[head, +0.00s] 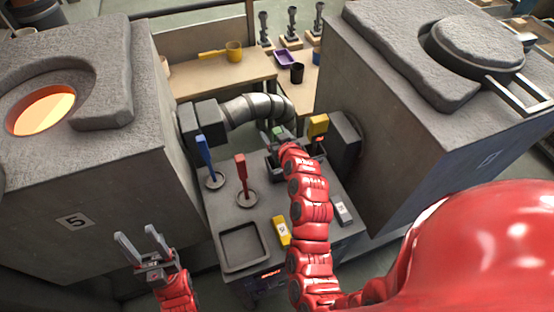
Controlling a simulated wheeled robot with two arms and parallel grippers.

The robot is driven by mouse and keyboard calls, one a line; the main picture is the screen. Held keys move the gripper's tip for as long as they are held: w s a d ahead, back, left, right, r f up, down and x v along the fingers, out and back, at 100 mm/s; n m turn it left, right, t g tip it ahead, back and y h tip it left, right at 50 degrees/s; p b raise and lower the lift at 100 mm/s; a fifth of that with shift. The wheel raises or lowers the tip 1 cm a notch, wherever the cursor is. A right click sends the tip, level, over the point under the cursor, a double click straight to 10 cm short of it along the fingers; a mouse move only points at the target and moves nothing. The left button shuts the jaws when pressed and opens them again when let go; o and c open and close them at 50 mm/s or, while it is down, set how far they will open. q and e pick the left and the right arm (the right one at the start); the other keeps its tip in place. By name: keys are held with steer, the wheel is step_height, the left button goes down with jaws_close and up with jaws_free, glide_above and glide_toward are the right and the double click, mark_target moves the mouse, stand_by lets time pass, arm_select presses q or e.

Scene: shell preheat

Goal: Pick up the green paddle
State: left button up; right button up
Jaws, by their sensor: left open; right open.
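The green paddle (278,132) shows as a small green patch near the back of the grey bench, beside the ducting. My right gripper (283,146) is at it, open, with the fingers around or right beside it; I cannot tell which. The paddle's lower part and base are hidden behind the gripper and wrist. My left gripper (140,242) is open and empty at the lower left, in front of the left furnace and well away from the green paddle.
A blue paddle (205,155) and a red paddle (241,178) stand upright on round bases to the left. A yellow paddle (318,126) is close on the right. Furnaces (130,170) (400,130) flank the bench. An empty tray recess (243,246) is at its front.

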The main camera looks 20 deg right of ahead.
steer(key=shift+w+f, duration=0.15)
steer(key=shift+w, duration=0.05)
steer(key=shift+c, duration=0.3)
jaws_close()
